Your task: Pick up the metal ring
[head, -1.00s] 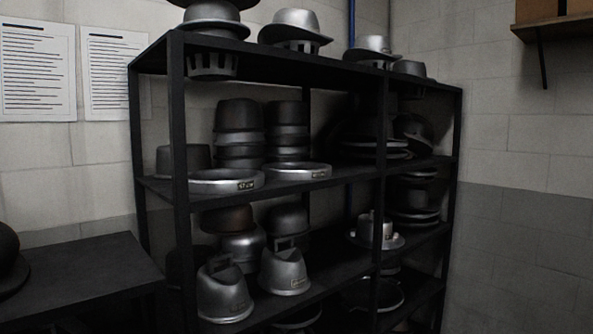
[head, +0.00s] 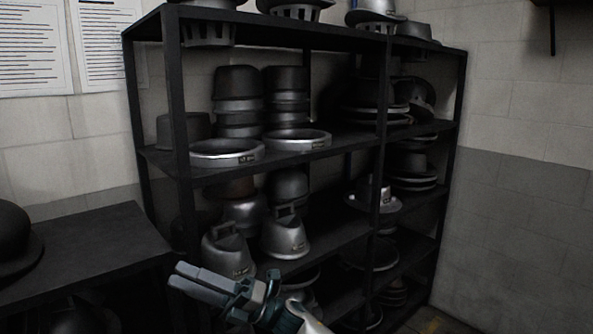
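Two metal rings lie side by side on the second shelf level in the head view. The left metal ring (head: 227,160) is a wide, low silver band with a small dark label on its front. The right metal ring (head: 298,145) looks alike and sits just beside it. I cannot tell which one the task means. My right gripper (head: 178,274) is low in front of the shelf, below the rings and apart from them, with its fingers pointing left. Its two fingers lie close together in this view, and I cannot tell whether they are open. My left gripper is out of view.
The black shelf rack (head: 176,120) has a front upright just left of the rings. Stacked dark hat blocks (head: 238,100) stand behind them. Metal hat forms (head: 228,255) fill the level below. A dark table (head: 90,245) with a black hat form (head: 14,238) is at left.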

